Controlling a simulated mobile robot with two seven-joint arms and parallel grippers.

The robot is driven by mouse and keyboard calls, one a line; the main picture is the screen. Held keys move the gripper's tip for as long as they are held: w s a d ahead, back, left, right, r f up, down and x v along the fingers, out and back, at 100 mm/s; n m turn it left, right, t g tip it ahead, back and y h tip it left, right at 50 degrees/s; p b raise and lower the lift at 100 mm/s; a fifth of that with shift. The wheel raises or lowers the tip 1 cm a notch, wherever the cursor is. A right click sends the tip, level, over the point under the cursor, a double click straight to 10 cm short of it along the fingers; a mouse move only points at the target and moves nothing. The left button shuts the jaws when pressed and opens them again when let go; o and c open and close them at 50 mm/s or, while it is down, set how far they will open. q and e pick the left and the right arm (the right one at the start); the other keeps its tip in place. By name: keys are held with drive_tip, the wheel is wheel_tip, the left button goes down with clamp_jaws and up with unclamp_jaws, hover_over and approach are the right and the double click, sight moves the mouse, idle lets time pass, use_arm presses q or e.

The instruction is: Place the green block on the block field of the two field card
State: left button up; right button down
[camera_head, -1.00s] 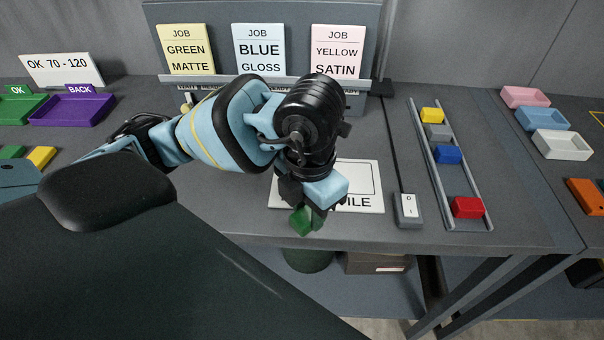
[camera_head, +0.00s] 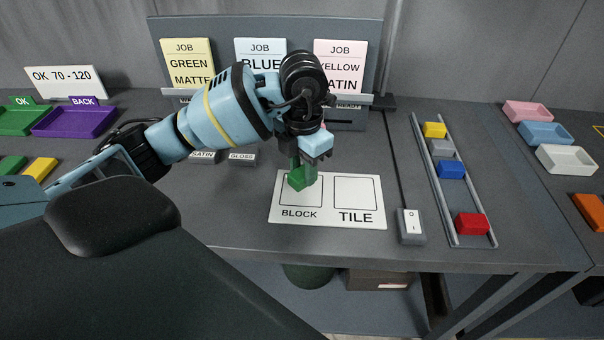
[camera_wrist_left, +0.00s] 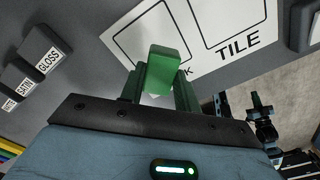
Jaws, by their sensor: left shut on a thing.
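My left gripper (camera_head: 305,168) is shut on the green block (camera_head: 298,179). In the head view the block shows over the upper part of the BLOCK field of the white two field card (camera_head: 329,220). In the left wrist view the green block (camera_wrist_left: 166,68) stands out between the fingers, with the card (camera_wrist_left: 205,70) behind it. The block hides part of the BLOCK outline and label there. I cannot tell whether the block touches the card. The TILE field (camera_head: 356,192) is empty. My right gripper is not in view.
A switch box (camera_head: 411,226) with a cable stands just right of the card. A rail rack (camera_head: 452,190) with several coloured blocks lies further right. SATIN and GLOSS labelled pieces (camera_head: 241,158) sit behind and left of the card. The job board (camera_head: 225,40) stands at the back.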

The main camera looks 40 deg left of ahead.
sight(302, 167)
use_arm(q)
drive_tip(key=shift+w+a, duration=0.35)
drive_tip(key=shift+w, duration=0.1)
drive_tip(key=shift+w+a+f, duration=0.15)
drive_tip(key=shift+a+f, duration=0.05)
drive_tip(key=shift+f, duration=0.05)
wheel_tip(302, 167, down, 3)
drive_tip(key=shift+f, duration=0.1)
drive_tip(key=shift+f, duration=0.1)
drive_tip(key=o, duration=1)
